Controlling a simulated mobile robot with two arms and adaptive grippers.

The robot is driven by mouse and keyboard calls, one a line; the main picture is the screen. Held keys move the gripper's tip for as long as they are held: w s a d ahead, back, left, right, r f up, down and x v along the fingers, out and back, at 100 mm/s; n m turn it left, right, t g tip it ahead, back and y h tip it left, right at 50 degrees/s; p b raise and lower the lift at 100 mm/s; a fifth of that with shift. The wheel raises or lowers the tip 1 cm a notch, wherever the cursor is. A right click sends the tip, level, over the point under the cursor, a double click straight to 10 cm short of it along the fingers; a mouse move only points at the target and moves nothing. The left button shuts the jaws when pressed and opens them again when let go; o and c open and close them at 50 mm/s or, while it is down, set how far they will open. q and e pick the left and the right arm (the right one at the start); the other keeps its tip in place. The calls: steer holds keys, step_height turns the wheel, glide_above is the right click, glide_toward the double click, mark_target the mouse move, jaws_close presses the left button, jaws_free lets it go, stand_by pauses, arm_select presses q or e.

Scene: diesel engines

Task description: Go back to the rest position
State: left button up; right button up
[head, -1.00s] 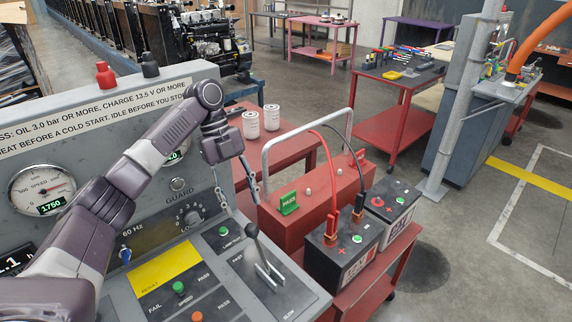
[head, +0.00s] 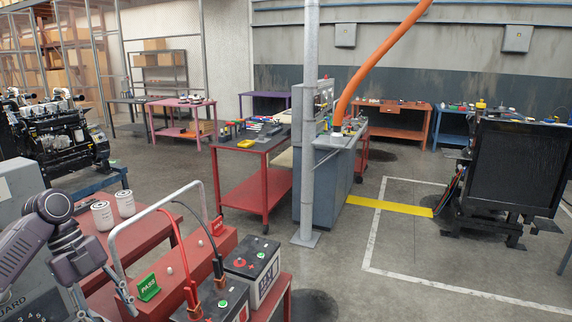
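My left arm comes in at the lower left of the head view. Its gripper (head: 102,305) points down, with its two thin fingers spread apart and nothing seen between them. It appears in front of the left end of the red box with the carrying frame (head: 206,262); the gap to it is hard to judge. The lowest part of the gripper is close to the picture's bottom edge. My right gripper is not in view.
A green PASS tag (head: 148,287) stands on the red box. Beside it are black batteries (head: 252,262) with clipped cables. Two white filters (head: 103,215) stand on a red table. A grey post (head: 308,150) rises mid-view. Open floor (head: 420,265) lies to the right.

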arm_select(q)
steer(key=s+d+f+n+t+y, duration=0.1)
steer(key=s+d+f+n, duration=0.4)
steer(key=d+f, duration=0.5)
steer(key=s+d+f+n+y, duration=0.1)
steer(key=s+d+f+n, duration=0.1)
steer(key=s+d+f, duration=0.75)
steer(key=s+d+f+n+t, duration=0.1)
steer(key=s+f+n+t, duration=0.1)
steer(key=s+f+n, duration=0.3)
steer(key=s+a+r+n+t+y, duration=0.2)
steer(key=s+a+r+n, duration=0.15)
steer(key=s+n, duration=0.55)
step_height(320, 180, down, 32)
steer(key=n+g+b, duration=0.1)
steer(key=b, duration=0.3)
steer(key=s+a+f+g+b, duration=0.1)
steer(key=s+a+f+b, duration=0.2)
steer(key=s+f, duration=1.4)
steer(key=shift+a+f+g, duration=0.25)
steer(key=shift+f+g, duration=0.05)
steer(key=shift+f, duration=0.1)
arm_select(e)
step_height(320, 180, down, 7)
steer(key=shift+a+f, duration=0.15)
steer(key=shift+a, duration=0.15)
